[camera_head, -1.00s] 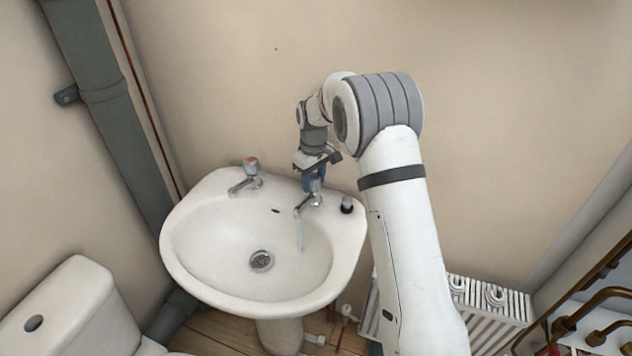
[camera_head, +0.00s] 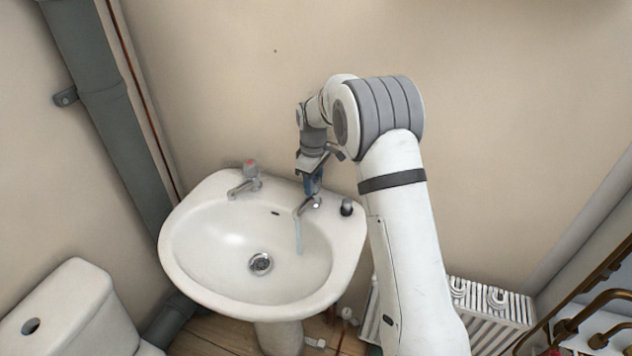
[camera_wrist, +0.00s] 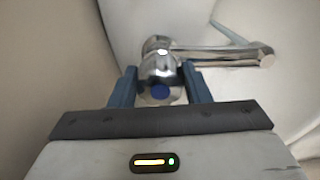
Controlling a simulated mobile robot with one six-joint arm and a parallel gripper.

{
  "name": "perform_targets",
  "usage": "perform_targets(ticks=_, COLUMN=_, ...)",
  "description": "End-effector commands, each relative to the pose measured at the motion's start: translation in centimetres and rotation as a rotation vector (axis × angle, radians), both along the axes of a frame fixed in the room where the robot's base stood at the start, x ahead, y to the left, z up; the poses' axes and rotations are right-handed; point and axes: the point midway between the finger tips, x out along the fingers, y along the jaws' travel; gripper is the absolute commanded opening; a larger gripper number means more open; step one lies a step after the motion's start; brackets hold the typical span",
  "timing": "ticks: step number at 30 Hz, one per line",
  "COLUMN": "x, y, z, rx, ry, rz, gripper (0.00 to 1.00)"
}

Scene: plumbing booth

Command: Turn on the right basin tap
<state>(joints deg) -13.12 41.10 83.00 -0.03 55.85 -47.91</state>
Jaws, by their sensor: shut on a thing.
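The right basin tap (camera_head: 307,206) is chrome and stands at the back right of the white basin (camera_head: 190,275). A thin stream of water (camera_head: 299,238) runs from its spout into the bowl. My gripper (camera_head: 312,188) reaches down over this tap from above. In the wrist view my gripper (camera_wrist: 160,88) has its two blue fingers on either side of the tap's chrome head (camera_wrist: 160,68), which has a blue cap, and is shut on it. The spout (camera_wrist: 225,54) points to the right there. In the head view the fingers hide most of the tap's head.
The left tap (camera_head: 246,179), with a red mark, stands at the back left of the basin. A small dark-topped item (camera_head: 347,207) sits on the rim right of the right tap. A toilet cistern (camera_head: 75,310) is at lower left, a radiator (camera_head: 495,310) at lower right.

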Motion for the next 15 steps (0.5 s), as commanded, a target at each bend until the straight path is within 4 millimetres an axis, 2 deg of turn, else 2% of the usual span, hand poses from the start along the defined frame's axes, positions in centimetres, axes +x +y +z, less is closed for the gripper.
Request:
perform_targets(ticks=3, x=-0.38, y=0.21, z=-0.30, rx=0.001, ry=0.013, rz=0.001, gripper=0.20)
perform_targets(ticks=4, x=-0.38, y=0.21, z=-0.29, rx=0.001, ry=0.013, rz=0.001, gripper=0.46)
perform_targets(ticks=11, x=-0.21, y=0.11, z=-0.18, rx=0.001, ry=0.008, rz=0.000, gripper=0.65)
perform_targets(ticks=15, x=-0.13, y=0.06, z=-0.11, rx=0.000, ry=0.004, rz=-0.001, gripper=0.65)
